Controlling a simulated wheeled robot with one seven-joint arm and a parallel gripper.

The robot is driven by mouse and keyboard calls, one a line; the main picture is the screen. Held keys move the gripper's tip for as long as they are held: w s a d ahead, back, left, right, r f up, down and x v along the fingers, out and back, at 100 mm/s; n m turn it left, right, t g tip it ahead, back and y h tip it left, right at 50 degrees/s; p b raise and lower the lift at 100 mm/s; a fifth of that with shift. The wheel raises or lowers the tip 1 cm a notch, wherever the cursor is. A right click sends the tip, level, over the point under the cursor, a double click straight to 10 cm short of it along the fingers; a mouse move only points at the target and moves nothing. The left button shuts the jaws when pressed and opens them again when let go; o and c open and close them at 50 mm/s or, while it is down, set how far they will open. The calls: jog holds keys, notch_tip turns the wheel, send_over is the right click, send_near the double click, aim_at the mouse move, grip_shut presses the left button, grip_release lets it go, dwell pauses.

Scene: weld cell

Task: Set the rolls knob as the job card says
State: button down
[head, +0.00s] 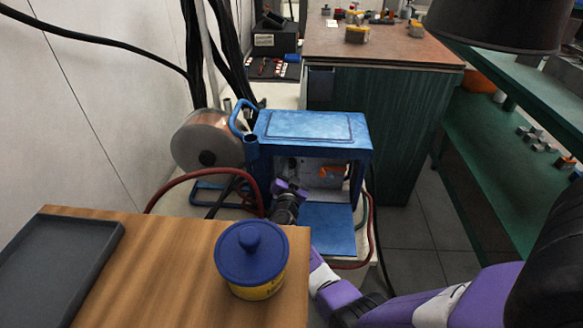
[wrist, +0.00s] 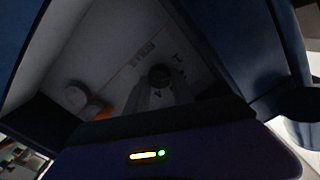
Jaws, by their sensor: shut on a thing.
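The blue wire feeder (head: 310,125) stands open, with a pale inner panel (head: 300,172) partly hidden by my arm. My gripper (head: 292,187) reaches into the opening. In the wrist view a dark round knob (wrist: 160,75) sits on the grey panel, with small marks around it that I cannot read reliably. My gripper's fingers (wrist: 161,92) are shut on this knob, which I take to be the rolls knob. The wrist view is dark, and the knob's pointer setting is not clear. I cannot make out a job card in either view.
An orange part (wrist: 97,108) and a pale round part (wrist: 75,97) sit left of the knob. The feeder's walls close in around my gripper. A copper wire spool (head: 207,140), red hose (head: 190,175), blue-lidded tub (head: 252,255) and grey tray (head: 55,262) are nearby.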

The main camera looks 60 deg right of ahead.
jog(key=m, duration=0.5)
jog(key=shift+f+m, duration=0.15)
jog(key=shift+m, duration=0.15)
jog(key=m+b, duration=0.1)
jog(key=m, duration=0.4)
jog(key=shift+f+b, duration=0.1)
jog(key=shift+b, duration=0.2)
jog(key=m+b, duration=0.1)
jog(key=m, duration=0.5)
jog(key=shift+f+b, duration=0.15)
jog(key=shift+b, duration=0.2)
jog(key=shift+m+b, duration=0.75)
jog(key=shift+m, duration=1.45)
jog(key=c, duration=1.1)
grip_release()
jog(key=shift+a, duration=0.1)
